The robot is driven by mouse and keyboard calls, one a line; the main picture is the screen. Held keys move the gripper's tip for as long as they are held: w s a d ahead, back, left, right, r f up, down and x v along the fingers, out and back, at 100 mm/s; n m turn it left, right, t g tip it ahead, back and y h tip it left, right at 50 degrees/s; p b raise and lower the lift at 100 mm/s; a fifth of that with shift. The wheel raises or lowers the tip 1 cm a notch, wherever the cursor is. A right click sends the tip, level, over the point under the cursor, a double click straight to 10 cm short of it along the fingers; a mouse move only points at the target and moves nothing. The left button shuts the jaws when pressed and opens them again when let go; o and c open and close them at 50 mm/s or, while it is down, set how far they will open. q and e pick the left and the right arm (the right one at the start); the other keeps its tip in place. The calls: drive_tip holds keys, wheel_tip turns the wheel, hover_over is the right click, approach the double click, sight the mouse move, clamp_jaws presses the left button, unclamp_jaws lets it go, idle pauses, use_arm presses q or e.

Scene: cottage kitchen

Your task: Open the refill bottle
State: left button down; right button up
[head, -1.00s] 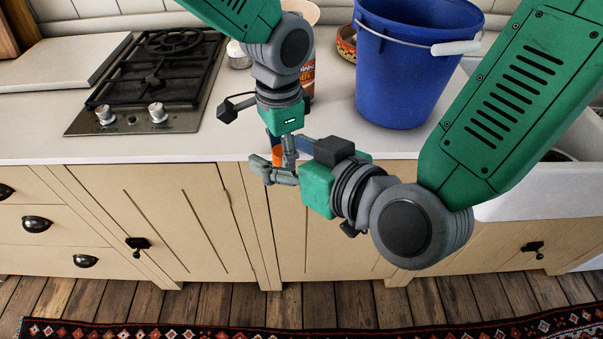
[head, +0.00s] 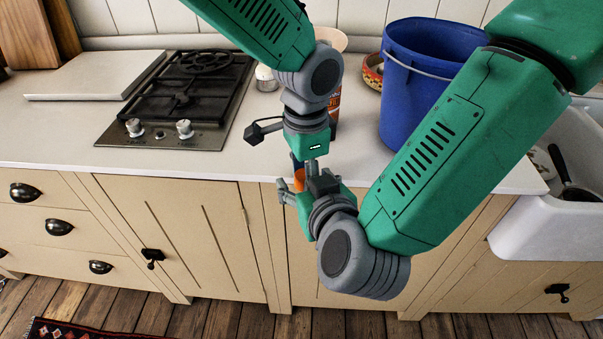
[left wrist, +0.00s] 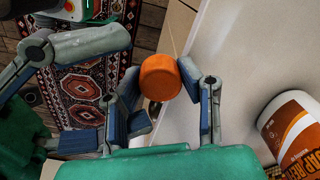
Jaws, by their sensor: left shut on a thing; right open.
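My left gripper (head: 304,168) points down just in front of the counter's edge, shut on a small round orange cap (head: 299,181). In the left wrist view the orange cap (left wrist: 160,77) shows between blue-padded fingers. My right gripper (head: 286,191) is open, close beside the cap and partly behind its own arm; I cannot tell whether it touches the cap. The refill bottle (head: 334,103), with an orange and white label, is on the counter behind my left arm, apart from the cap. The left wrist view shows part of the bottle (left wrist: 292,128); its top is unclear.
A blue bucket (head: 405,110) stands behind my right arm. A gas hob (head: 190,95) is at left, a white sink (head: 545,225) at right. A small white-lidded jar (head: 266,78) and a patterned bowl (head: 372,72) are near the wall. The counter (head: 250,165) is clear before the hob.

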sight(297, 174)
drive_tip(key=shift+x, duration=1.6)
drive_tip(key=c, duration=1.2)
drive_tip(key=shift+a, duration=0.1)
drive_tip(key=shift+c, duration=0.4)
use_arm(q)
drive_tip(key=c, duration=1)
unclamp_jaws()
drive_tip(key=shift+d, duration=0.1)
use_arm(e)
drive_tip(key=shift+s, duration=0.1)
use_arm(q)
drive_tip(key=shift+r, duration=0.1)
